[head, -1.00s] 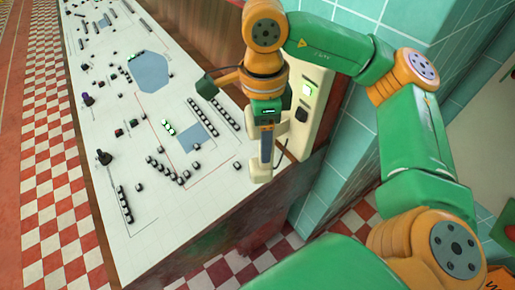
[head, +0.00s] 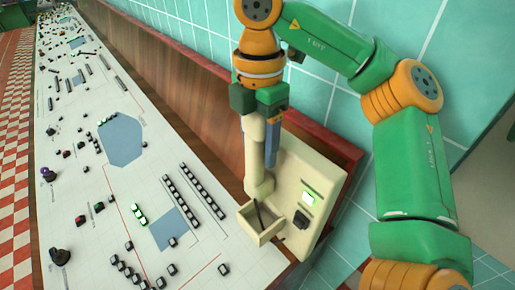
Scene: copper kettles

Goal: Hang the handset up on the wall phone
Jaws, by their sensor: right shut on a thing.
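My right gripper (head: 267,128) comes down from above and is shut on the cream handset (head: 255,158). The handset is held roughly upright. The cream wall phone (head: 296,178) is just behind and to the right, with a lit green panel and a dark block on its face. An open box-like cradle (head: 262,226) juts from the phone's lower part, with a dark cord or strip inside. The handset's lower end appears just above and behind the cradle in the picture; I cannot tell whether it touches the phone. My left gripper is not in view.
A long white control desk (head: 120,180) with many small black buttons, knobs and blue panels runs along the left. A brown wooden ledge (head: 190,85) backs it. Teal tiled wall (head: 200,35) rises behind. Red and white checked floor (head: 15,180) lies at far left.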

